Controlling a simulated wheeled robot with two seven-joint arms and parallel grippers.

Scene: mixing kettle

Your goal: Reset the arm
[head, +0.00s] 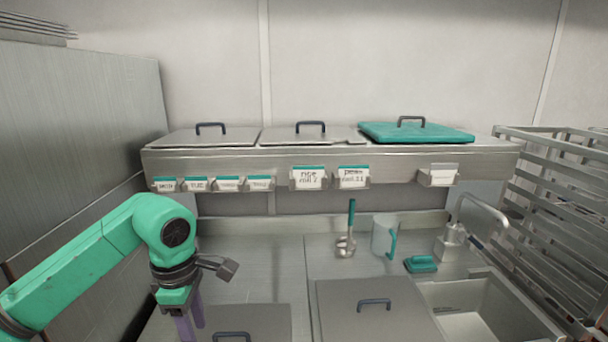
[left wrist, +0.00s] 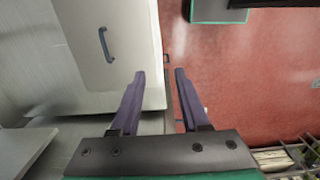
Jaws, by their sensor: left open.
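My left arm comes in from the left in the head view and bends down at a green joint. My left gripper (head: 190,322) points down at the lower left, beside a closed steel lid with a dark handle (head: 232,335). In the left wrist view, the left gripper (left wrist: 160,74) has its two purple fingers apart with nothing between them. They point past the edge of a pale lidded counter (left wrist: 108,45), with red floor (left wrist: 240,90) beyond. My right arm and gripper are not in view.
A steel lid (head: 365,305) covers the counter at centre. A ladle (head: 347,240), a clear jug (head: 383,236) and a green sponge or brush (head: 421,264) stand behind it. A sink (head: 480,315) and metal rack (head: 560,210) are right. A lidded shelf (head: 330,160) spans the back.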

